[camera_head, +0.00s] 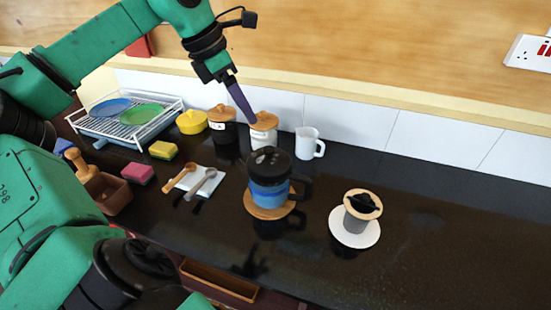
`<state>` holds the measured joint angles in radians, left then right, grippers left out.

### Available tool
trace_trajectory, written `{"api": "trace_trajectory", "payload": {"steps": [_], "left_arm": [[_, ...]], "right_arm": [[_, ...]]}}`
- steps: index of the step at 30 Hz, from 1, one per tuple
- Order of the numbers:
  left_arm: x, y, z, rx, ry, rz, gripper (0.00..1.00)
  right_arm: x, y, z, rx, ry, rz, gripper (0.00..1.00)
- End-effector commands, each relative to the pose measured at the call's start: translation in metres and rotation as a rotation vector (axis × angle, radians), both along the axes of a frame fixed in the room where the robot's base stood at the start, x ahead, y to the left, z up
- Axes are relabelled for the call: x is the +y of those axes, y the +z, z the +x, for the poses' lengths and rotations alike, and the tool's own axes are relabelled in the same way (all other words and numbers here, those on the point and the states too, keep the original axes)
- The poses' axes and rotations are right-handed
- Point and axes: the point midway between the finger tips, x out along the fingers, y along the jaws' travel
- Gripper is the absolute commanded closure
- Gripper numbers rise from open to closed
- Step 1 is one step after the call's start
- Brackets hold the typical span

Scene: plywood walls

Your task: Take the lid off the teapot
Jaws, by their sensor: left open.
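The teapot (268,193) looks like a blue pot with a black handle on its right side. It stands upright on a round wooden board (262,212) on the dark counter. Its black lid (268,161) sits on top, with a small knob in the middle. My left gripper (248,118) comes down from the top, behind and above the teapot, apart from the lid. Its purple fingers are seen nearly edge-on, open, with nothing visible between them. They overlap the wooden top of a white canister (264,136) in the picture. My right gripper is not in view.
A white mug (309,144) and a dark canister (222,132) stand behind the teapot. A grey cup (357,217) with a wooden rim is on a white saucer (369,236) to the right. Spoons, sponges and a dish rack (91,128) are left. The counter's right part is clear.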

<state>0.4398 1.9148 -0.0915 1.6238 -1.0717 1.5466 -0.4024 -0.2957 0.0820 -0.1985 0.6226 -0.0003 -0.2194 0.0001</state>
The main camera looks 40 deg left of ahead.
Motion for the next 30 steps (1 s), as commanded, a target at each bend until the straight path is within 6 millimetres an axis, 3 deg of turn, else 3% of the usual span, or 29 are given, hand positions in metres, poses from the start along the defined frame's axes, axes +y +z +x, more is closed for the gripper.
{"api": "trace_trajectory", "payload": {"steps": [9, 14, 18, 21, 26, 28, 30], "left_arm": [[-0.015, -0.067, 0.026, 0.003, -0.006, -0.008, 0.29], [-0.018, -0.084, 0.034, 0.003, -0.007, -0.011, 0.29], [-0.023, -0.11, 0.043, 0.003, -0.006, -0.015, 0.29], [-0.023, -0.121, 0.047, 0.001, -0.005, -0.011, 0.29], [-0.023, -0.124, 0.047, 0.0, -0.004, -0.009, 0.29], [-0.023, -0.124, 0.047, 0.0, -0.004, -0.009, 0.48], [-0.023, -0.124, 0.047, 0.0, -0.004, -0.009, 0.75]], "right_arm": [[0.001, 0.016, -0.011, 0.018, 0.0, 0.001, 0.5], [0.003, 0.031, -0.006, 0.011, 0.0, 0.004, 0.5], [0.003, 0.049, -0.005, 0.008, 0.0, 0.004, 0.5], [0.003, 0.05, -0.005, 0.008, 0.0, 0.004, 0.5], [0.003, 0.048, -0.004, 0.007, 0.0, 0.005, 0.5], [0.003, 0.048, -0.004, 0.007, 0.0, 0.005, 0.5], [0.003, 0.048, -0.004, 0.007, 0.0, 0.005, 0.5]]}}
